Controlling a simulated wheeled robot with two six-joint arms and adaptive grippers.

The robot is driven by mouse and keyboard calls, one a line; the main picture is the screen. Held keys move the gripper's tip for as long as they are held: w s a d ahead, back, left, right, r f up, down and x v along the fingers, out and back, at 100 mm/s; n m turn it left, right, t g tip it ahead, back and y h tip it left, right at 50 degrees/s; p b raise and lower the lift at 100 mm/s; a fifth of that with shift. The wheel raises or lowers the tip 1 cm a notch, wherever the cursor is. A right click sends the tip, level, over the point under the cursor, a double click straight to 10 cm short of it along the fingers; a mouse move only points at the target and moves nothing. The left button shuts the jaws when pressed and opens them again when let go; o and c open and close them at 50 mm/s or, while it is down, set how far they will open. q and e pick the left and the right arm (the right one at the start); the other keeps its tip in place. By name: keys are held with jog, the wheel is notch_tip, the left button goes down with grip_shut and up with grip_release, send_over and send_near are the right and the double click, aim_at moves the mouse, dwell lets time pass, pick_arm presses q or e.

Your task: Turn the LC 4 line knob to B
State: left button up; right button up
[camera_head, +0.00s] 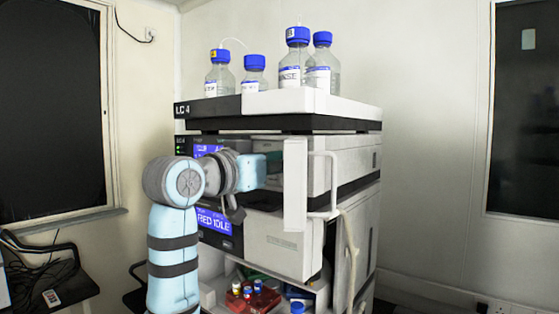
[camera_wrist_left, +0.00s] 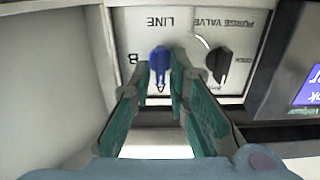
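The LC 4 stack (camera_head: 312,104) carries its label on the top tray's front edge. The blue LINE knob (camera_wrist_left: 160,60) is on a light panel, seen upside down in the left wrist view. Its pointer faces down in that picture, and a letter B is printed to its left. My left gripper (camera_wrist_left: 162,68) has its green fingers on either side of the knob, with a visible gap between them; I cannot tell whether they touch it. In the head view my left gripper (camera_head: 274,162) reaches in beside an open white door, which hides part of it. My right gripper is not in view.
A black PURGE VALVE knob (camera_wrist_left: 218,64) is right of the blue knob in the wrist view. The open white door (camera_head: 295,185) stands close to my gripper. Several blue-capped bottles (camera_head: 291,75) stand on top. A red vial rack (camera_head: 262,300) is below.

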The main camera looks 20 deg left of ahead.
pick_arm(q)
jog(key=shift+a+f, duration=0.1)
grip_shut()
jog(key=shift+m, duration=0.3)
jog(key=m, duration=1.2)
jog(key=shift+d, duration=0.2)
jog(key=m, duration=0.5)
jog(key=shift+f, duration=0.1)
jog(key=shift+m, duration=0.3)
